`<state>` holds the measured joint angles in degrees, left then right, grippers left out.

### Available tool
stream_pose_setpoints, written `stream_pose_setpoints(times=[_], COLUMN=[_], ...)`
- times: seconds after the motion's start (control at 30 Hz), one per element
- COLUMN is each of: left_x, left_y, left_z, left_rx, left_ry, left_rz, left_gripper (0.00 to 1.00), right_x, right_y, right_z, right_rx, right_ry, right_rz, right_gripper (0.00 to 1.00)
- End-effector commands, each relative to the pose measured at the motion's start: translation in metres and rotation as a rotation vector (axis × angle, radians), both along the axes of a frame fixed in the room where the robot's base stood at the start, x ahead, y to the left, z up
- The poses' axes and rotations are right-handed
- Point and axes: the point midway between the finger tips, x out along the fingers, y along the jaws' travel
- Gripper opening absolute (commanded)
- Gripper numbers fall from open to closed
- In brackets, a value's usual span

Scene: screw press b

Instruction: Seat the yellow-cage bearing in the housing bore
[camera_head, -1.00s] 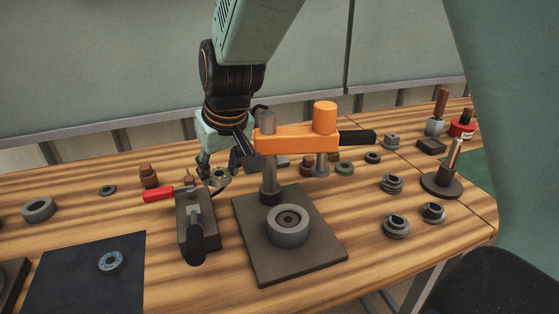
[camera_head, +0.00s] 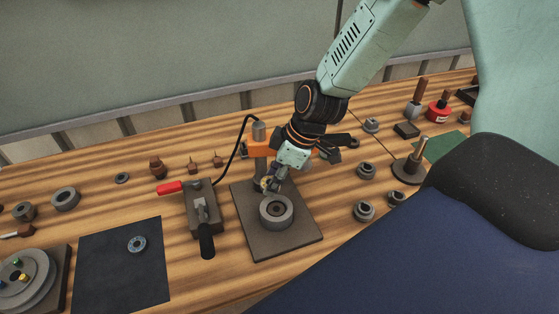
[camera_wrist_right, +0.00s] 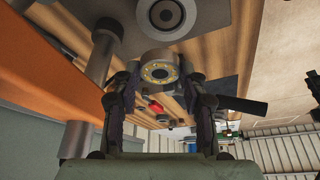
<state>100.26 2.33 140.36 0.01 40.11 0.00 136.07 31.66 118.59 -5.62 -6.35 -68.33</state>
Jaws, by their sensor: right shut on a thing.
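My right gripper (camera_head: 270,183) is shut on the yellow-cage bearing (camera_wrist_right: 160,72), a metal ring with a yellow cage between its fingers in the right wrist view. In the head view the bearing (camera_head: 264,184) is small and partly covered by the fingers. The gripper holds it just behind and above the housing (camera_head: 276,222), a round grey ring with an open bore on the dark press plate. The housing also shows beyond the bearing in the right wrist view (camera_wrist_right: 167,15). The bearing is outside the bore. My left gripper is not in view.
The orange press arm (camera_head: 257,148) and its post stand close behind my right gripper. A red-handled fixture (camera_head: 202,215) stands left of the plate. A blue-toned bearing (camera_head: 137,244) lies on a dark mat (camera_head: 98,275). Several loose rings lie right of the plate.

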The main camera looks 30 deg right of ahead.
Motion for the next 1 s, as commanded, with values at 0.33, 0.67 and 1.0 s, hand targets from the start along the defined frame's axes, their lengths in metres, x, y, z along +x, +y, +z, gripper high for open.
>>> stream_pose_setpoints(times=[0.33, 0.67, 1.0], left_x=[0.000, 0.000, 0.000], left_y=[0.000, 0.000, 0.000], left_z=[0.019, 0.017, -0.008], left_rx=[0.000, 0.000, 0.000], left_ry=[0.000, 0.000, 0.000], left_rz=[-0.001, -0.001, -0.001], left_gripper=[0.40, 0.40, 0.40], right_x=[-0.014, -0.014, -0.014], right_y=[-0.006, -0.007, -0.006], right_z=[0.001, 0.000, -0.025], right_rx=[-0.001, 0.001, 0.000], right_ry=[-0.001, 0.000, -0.001], right_rz=[0.075, 0.073, 0.074], right_gripper=[0.08, 0.08, 0.08])
